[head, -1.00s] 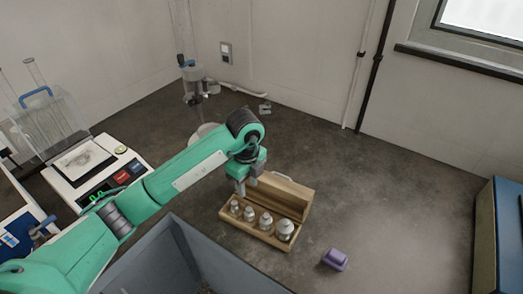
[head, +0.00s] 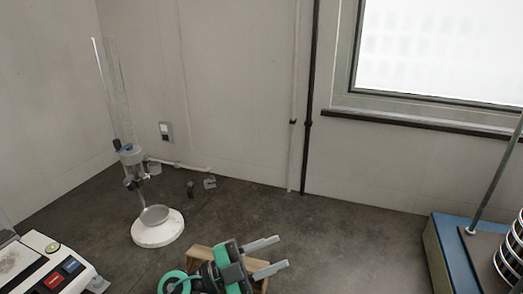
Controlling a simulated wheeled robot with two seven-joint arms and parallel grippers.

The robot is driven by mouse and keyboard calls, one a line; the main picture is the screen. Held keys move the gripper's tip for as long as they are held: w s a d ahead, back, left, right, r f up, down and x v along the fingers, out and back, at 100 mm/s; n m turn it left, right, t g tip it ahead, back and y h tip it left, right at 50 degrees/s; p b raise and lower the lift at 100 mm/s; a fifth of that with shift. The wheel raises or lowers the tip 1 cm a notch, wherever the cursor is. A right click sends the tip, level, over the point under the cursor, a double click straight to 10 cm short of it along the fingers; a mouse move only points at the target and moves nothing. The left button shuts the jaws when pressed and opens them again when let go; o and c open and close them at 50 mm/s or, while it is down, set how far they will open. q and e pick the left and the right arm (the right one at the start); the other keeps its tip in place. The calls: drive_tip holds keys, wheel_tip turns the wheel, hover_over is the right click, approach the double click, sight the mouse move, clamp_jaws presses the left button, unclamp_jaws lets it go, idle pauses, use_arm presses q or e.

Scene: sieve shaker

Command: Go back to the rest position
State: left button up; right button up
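My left gripper (head: 283,252) is at the bottom centre of the head view. Its two grey fingers stand apart with nothing between them and point to the right. Its green wrist is in front of the wooden box (head: 199,253), which shows only in part behind it. The weights in the box are hidden or out of the picture. My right gripper is not in view.
A balance (head: 45,262) with red and blue buttons is at the lower left. A glass tube stand on a white round base (head: 157,232) stands behind it. A blue bench with a sieve stack (head: 512,250) is at the right.

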use_arm(q)
drive_tip(key=w+a+n+t+y, duration=0.4)
drive_tip(key=a+n+t+y, duration=1)
drive_tip(key=n, duration=0.4)
drive_tip(key=s+a+f+n+g+y, duration=0.25)
drive_tip(key=a+f+y, duration=0.2)
drive_tip(key=f, duration=0.25)
drive_tip(key=s+a+f+n+g+y, duration=0.25)
drive_tip(key=a+f+n, duration=0.2)
drive_tip(key=f, duration=0.25)
drive_tip(key=s+a+f+m+g+h, duration=0.1)
drive_tip(key=s+f+g, duration=0.55)
drive_tip(key=s, duration=0.35)
drive_tip(key=s+a+f+m+g, duration=0.1)
drive_tip(key=s+f+g, duration=0.5)
drive_tip(key=s, duration=0.5)
drive_tip(key=s+f+x, duration=0.1)
drive_tip(key=s+x, duration=0.2)
drive_tip(key=x, duration=1.2)
drive_tip(key=s+x, duration=0.3)
drive_tip(key=x, duration=1.1)
drive_tip(key=s+a+f+g, duration=0.1)
drive_tip(key=s+a+f, duration=0.2)
drive_tip(key=s+f, duration=1.6)
wheel_tip(320, 180, down, 2)
drive_tip(key=shift+s+f+m, duration=0.1)
drive_tip(key=shift+s+m, duration=0.15)
drive_tip(key=shift+m, duration=0.15)
